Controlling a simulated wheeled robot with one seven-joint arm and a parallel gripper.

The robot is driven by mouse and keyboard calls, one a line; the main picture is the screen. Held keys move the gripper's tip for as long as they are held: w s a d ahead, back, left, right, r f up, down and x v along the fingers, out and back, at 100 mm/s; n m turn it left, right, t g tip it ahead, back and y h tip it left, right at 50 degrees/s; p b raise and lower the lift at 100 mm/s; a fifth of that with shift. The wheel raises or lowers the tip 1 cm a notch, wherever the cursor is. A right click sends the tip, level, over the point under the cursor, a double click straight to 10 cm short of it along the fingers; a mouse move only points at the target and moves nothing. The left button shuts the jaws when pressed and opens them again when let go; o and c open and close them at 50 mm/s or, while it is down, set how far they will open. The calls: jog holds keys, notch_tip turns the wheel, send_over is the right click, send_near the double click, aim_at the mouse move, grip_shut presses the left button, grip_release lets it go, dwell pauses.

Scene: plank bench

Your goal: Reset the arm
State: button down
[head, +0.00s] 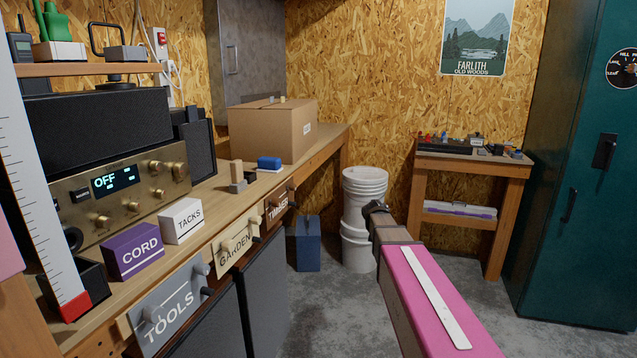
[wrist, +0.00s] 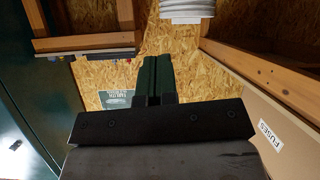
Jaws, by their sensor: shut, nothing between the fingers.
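My arm reaches forward from the lower right of the head view, with a pink cover and a white stripe. Its dark far end (head: 376,208) is in front of the white buckets, and fingers cannot be made out there. In the wrist view, my gripper (wrist: 158,60) shows two dark green fingers side by side, closed together with nothing between them. The fingers touch no object that I can see. The wrist picture appears upside down.
The plank bench (head: 222,190) runs along the left, with a cardboard box (head: 270,130), a purple CORD box (head: 133,250) and a TACKS box (head: 182,221). White buckets (head: 365,195), a small side table (head: 480,168) and a green locker (head: 580,180) stand beyond. Some grey floor is clear.

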jog(key=s+a+f+g+y, duration=0.1)
jog(key=s+f+g, duration=0.3)
jog(key=s, duration=0.7)
jog(key=s+a+f+n+g+y, duration=0.1)
jog(key=s+f+g, duration=0.3)
jog(key=s+f, duration=0.4)
jog(key=s+a+f+g+y, duration=0.1)
jog(key=s+f+g, duration=0.3)
jog(key=s, duration=1.1)
notch_tip(320, 180, down, 3)
jog(key=shift+s+a+n+y, duration=0.3)
jog(key=shift+a, duration=0.45)
